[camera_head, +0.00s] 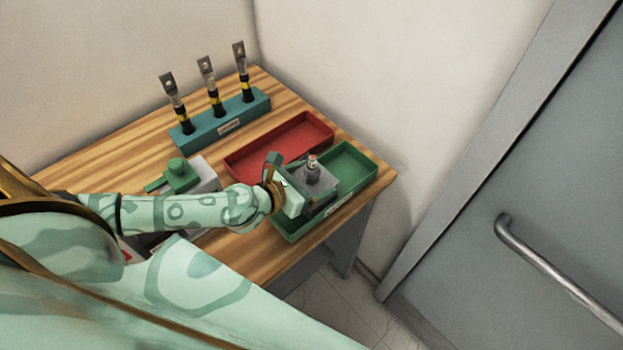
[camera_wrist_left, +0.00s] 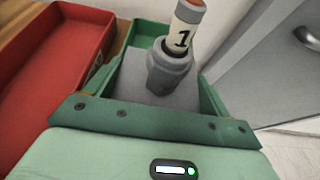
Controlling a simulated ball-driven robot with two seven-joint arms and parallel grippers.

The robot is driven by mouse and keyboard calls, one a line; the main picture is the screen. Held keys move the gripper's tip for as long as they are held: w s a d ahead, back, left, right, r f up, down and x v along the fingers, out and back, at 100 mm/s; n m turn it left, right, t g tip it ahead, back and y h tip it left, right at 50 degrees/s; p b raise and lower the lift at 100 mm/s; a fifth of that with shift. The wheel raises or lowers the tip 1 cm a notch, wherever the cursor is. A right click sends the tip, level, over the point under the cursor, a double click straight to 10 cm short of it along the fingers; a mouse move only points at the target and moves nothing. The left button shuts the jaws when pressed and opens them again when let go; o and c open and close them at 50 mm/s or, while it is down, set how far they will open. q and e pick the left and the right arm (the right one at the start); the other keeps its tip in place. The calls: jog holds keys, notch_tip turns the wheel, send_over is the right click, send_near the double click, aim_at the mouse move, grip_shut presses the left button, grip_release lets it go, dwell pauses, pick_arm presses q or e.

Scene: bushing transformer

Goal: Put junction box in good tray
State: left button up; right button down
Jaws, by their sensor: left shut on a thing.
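The junction box (camera_head: 325,176) is a grey block with a round grey fitting on top, from which a short post marked "1" stands upright. My left gripper (camera_head: 300,189) is shut on it and holds it over or inside the left part of the green tray (camera_head: 362,162). Whether its underside touches the tray floor is hidden. In the left wrist view the box (camera_wrist_left: 128,77) is just beyond the gripper's green bar, with the green tray (camera_wrist_left: 147,29) around and behind it. My right gripper is not in view.
A red tray (camera_head: 262,152) lies beside the green tray, on its left. A teal rack (camera_head: 240,112) with three upright terminals stands at the back of the wooden table (camera_head: 120,152). A grey and green device (camera_head: 182,176) sits behind my left arm. A grey door (camera_head: 540,200) is at right.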

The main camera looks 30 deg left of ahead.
pick_arm(q)
jog(key=o, duration=1.1)
jog(key=shift+f, duration=0.1)
jog(key=shift+c, duration=0.2)
jog(key=v, duration=1.2)
